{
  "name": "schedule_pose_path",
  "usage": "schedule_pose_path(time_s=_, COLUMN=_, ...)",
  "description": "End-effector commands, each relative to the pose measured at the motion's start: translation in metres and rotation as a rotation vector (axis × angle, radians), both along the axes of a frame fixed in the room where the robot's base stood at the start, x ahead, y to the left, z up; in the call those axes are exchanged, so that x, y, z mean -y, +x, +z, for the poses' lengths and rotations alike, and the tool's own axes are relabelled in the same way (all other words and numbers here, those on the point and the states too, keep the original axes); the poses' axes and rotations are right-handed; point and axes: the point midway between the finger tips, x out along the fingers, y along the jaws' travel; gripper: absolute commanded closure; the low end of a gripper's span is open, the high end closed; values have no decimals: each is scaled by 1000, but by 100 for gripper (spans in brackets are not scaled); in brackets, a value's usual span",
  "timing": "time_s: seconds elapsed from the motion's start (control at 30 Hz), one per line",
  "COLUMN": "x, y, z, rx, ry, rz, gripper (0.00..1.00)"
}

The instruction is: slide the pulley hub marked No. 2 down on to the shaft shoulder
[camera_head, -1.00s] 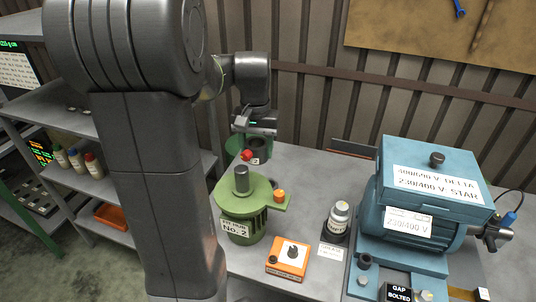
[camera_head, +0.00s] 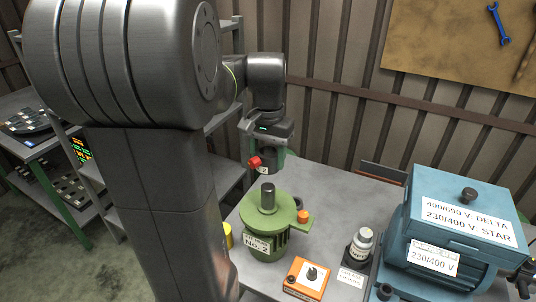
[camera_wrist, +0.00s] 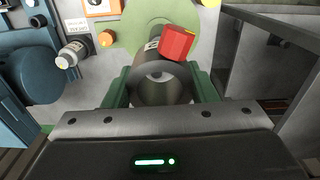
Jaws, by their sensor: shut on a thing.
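The pulley hub (camera_head: 266,168) is a dark grey ring with a white label showing a 2 and a red piece on its side. My gripper (camera_head: 268,158) is shut on it with green fingers. In the wrist view, the hub (camera_wrist: 160,84) sits between the fingers, its bore facing the camera and the red piece (camera_wrist: 176,43) beyond. The green motor (camera_head: 267,238), labelled No. 2, stands on the bench with its bare grey shaft (camera_head: 267,196) upright. The hub appears above and apart from the shaft top in the head view; its exact alignment cannot be told.
An orange knob (camera_head: 303,216) is on the motor's flange. An orange box (camera_head: 306,278) and a grey-white bottle (camera_head: 361,246) stand in front and to the right. A large blue motor (camera_head: 445,235) fills the right side. The bench behind the green motor is clear.

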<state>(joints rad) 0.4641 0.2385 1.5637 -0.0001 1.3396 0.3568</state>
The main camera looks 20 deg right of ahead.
Motion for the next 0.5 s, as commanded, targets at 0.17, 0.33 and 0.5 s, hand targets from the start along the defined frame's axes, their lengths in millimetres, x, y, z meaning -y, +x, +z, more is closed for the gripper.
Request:
schedule_pose_path(time_s=0.17, x=0, y=0, z=-13, rx=1, ry=-1, rz=0, gripper=92)
schedule_pose_path(time_s=0.33, x=0, y=0, z=-29, rx=1, ry=-1, rz=0, gripper=92)
schedule_pose_path(time_s=0.5, x=0, y=0, z=-44, rx=0, ry=0, rz=0, gripper=92)
